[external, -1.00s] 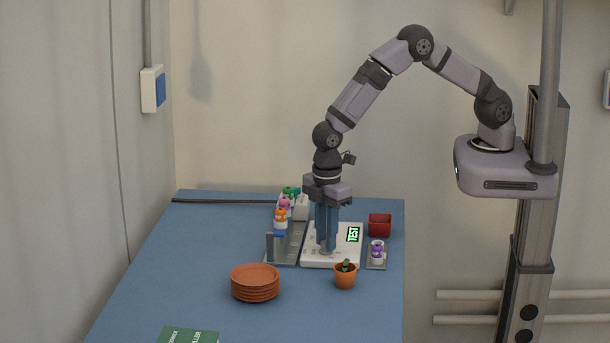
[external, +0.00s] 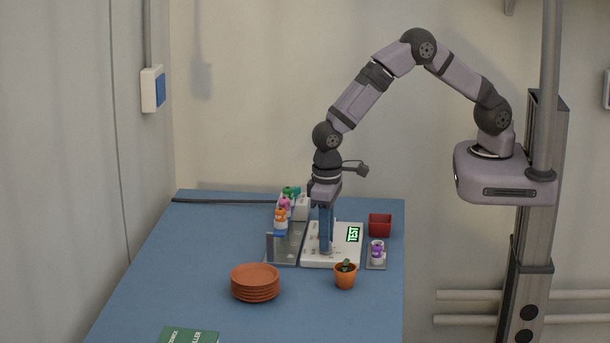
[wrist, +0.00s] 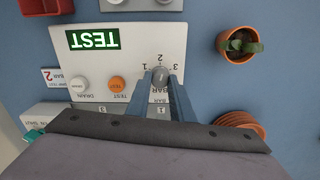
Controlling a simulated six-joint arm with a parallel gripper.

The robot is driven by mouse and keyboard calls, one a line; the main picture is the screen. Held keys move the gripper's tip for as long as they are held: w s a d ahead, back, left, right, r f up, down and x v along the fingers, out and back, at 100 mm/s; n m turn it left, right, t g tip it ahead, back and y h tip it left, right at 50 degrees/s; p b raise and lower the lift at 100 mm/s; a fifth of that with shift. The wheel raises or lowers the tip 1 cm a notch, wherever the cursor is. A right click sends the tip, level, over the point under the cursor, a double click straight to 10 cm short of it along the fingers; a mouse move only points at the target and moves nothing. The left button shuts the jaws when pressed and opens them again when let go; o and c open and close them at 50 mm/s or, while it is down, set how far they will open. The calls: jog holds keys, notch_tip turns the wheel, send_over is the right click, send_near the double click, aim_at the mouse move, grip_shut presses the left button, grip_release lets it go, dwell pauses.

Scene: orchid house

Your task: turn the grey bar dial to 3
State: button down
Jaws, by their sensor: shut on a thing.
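The grey bar dial (wrist: 160,77) is on the white panel (wrist: 115,52), with the marks 1, 2 and 3 around it in the wrist view. My gripper (wrist: 160,88) points down at the panel and is shut on the dial, one finger on each side. The dial's exact pointing is hard to read between the fingers. In the external view my gripper (external: 326,250) stands over the panel (external: 345,262) and hides the dial.
A green TEST display (wrist: 92,39) and an orange TEST button (wrist: 117,84) are on the panel.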

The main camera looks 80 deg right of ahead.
jog(key=m, duration=0.3)
jog(key=shift+w+m, duration=0.1)
jog(key=shift+m, duration=0.3)
jog(key=shift+r+m+b, duration=0.1)
jog(key=shift+m+b, duration=0.2)
jog(key=shift+m, duration=1.6)
jog(key=c, duration=1.6)
grip_release()
jog(key=shift+o, duration=0.2)
jog(key=shift+r, duration=0.1)
jog(key=shift+r+b, duration=1.05)
jog(key=shift+r, duration=2.5)
